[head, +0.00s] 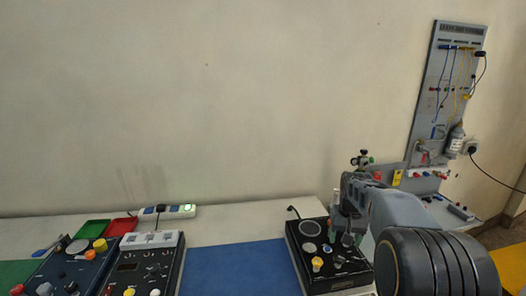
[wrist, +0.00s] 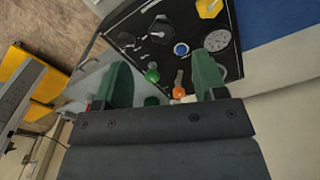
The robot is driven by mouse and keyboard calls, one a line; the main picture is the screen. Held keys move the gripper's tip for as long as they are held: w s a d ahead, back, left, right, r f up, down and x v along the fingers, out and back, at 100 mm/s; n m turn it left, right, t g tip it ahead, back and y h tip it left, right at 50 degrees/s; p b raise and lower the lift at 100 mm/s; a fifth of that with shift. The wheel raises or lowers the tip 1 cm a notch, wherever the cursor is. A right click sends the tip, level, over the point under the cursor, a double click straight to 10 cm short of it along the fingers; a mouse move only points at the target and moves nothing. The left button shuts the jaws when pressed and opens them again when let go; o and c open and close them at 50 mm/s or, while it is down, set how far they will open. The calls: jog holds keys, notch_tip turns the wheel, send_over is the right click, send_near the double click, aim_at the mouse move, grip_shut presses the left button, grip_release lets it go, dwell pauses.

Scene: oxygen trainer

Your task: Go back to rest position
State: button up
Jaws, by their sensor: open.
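My gripper (wrist: 162,80) is open in the wrist view, with its two green fingers spread apart. Nothing is held between them. It is over the edge of a black control panel (wrist: 140,48). A green knob (wrist: 152,73) and an orange-red knob (wrist: 179,84) show between the fingers. In the head view my gripper (head: 348,222) is at the right side of the same black panel (head: 306,242), and my arm hides part of that panel. I cannot tell whether the fingers touch it.
A yellow knob (wrist: 208,7), a blue button (wrist: 181,49) and a dial (wrist: 216,40) stand on the panel. A blue mat (head: 235,268) lies clear to the left. Further left are a second control box (head: 165,262) and a lit power strip (head: 178,211). A tall grey board (head: 447,85) stands at the right.

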jog(key=s+a+n+t, duration=0.1)
jog(key=s+a, duration=0.2)
jog(key=s, duration=0.3)
jog(key=s+a+r+n+t, duration=0.1)
jog(key=s+a, duration=0.2)
jog(key=s, duration=0.4)
jog(key=s+a+n+t, duration=0.1)
jog(key=s+a+t, duration=0.1)
jog(key=s+a, duration=0.2)
jog(key=s, duration=0.3)
jog(key=shift+s+r, duration=0.15)
jog(key=n+g+p, duration=0.3)
jog(key=g+p, duration=0.1)
send_near(339, 257)
notch_tip(339, 257, down, 9)
jog(key=shift+d+f+p, duration=0.1)
jog(key=shift+f+p, duration=0.1)
jog(key=shift+p, duration=0.9)
